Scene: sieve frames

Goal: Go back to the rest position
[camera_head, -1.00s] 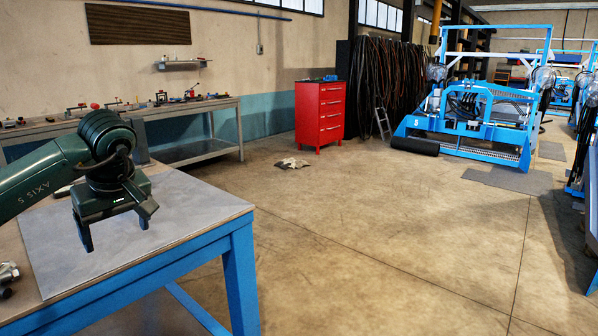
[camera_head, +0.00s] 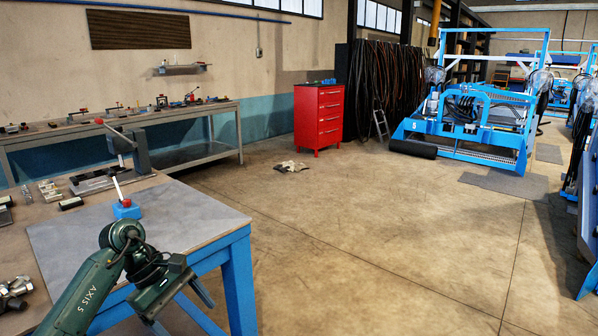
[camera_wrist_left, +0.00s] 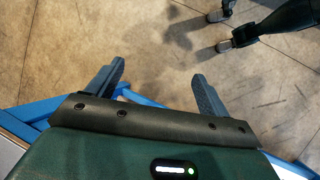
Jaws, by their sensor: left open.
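My left gripper (camera_head: 182,314) is low in the head view, just off the front edge of the blue-legged workbench (camera_head: 238,280). Its fingers point down and are apart. In the left wrist view the gripper (camera_wrist_left: 158,70) is open and empty, with bare floor between and beyond its fingers. My left arm reaches in from the bottom left and hides part of the bench edge. My right gripper does not show in the head view.
A small blue block (camera_head: 127,210) with a red part and a white stick stands on the bench's grey sheet (camera_head: 190,215). Metal fittings (camera_head: 15,288) lie at the left. A red drawer cabinet (camera_head: 319,118) stands farther back.

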